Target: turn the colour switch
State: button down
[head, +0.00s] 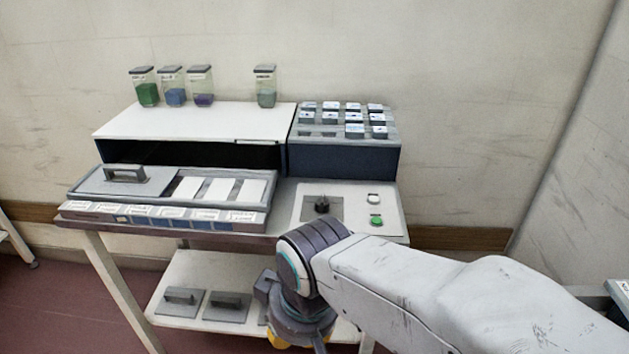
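The colour switch appears to be the small black knob (322,204) on a grey square plate. It sits on the white control panel (355,197) at the right of the bench. A white button (373,199) and a green button (376,220) are to its right. My gripper (298,343) hangs in front of the bench, below and nearer than the knob, and apart from it. Only its upper part and a bit of yellow show; the fingertips are cut off by the bottom edge. The knob's pointing direction is too small to read.
A white-topped tunnel box (195,122) carries several jars. A rack of small labelled blocks (345,135) stands behind the panel. A tray (262,190) with white cards lies at left. A lower shelf (222,262) holds lidded pieces. Space above the panel is clear.

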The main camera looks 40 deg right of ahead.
aim_at(322, 203)
jog(key=i+u, duration=0.35)
jog(key=i+l+u, duration=0.15)
jog(key=u, duration=0.2)
jog(key=i+l+u, duration=0.35)
jog(key=k+j, duration=0.1)
